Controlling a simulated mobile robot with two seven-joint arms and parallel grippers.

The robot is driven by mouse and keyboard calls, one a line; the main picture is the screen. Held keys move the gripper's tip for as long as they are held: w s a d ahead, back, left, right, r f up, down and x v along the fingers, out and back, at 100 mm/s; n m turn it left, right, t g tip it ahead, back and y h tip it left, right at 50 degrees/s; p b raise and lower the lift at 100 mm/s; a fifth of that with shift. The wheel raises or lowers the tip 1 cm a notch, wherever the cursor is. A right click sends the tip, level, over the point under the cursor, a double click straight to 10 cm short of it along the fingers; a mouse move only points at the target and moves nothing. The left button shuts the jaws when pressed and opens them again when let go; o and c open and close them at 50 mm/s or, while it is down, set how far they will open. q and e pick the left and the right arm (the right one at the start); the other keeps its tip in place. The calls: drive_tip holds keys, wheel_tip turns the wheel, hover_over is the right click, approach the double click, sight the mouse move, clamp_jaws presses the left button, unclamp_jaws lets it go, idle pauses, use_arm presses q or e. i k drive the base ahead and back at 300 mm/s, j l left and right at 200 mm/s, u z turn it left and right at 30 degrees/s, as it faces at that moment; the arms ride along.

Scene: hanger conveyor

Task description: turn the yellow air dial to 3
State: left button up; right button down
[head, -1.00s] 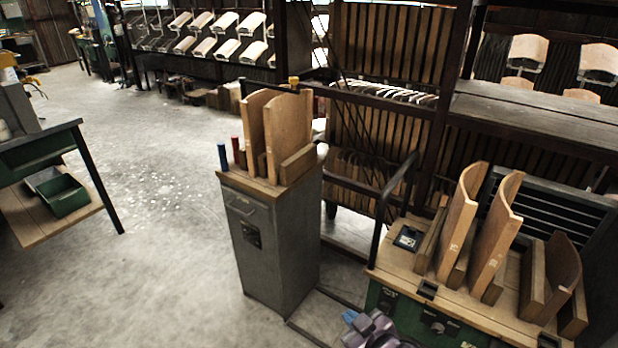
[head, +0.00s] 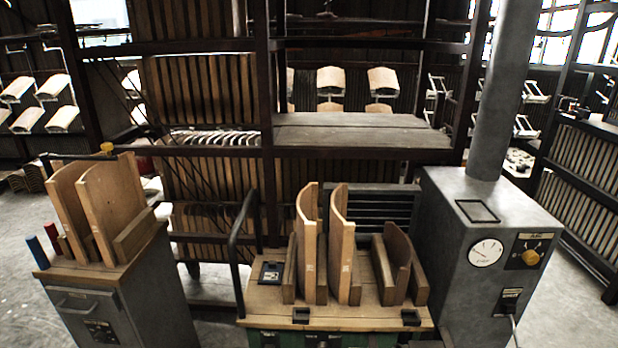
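The yellow air dial (head: 530,258) is a round yellow knob on a dark plate, on the front of a grey machine box (head: 455,235) at the right of the head view. The number it points to is too small to read. A white round gauge (head: 486,252) sits just left of it. Neither of my grippers shows in the head view.
A wooden-topped bench (head: 345,318) with curved boards stands left of the machine box. A grey cabinet (head: 150,310) with more curved boards is at the left. A dark rack (head: 360,148) runs behind. Open floor (head: 570,310) shows at the right.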

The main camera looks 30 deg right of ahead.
sight(530, 257)
drive_tip(key=z, duration=2.25)
drive_tip(key=u, duration=0.45)
drive_tip(key=i+j, duration=0.05)
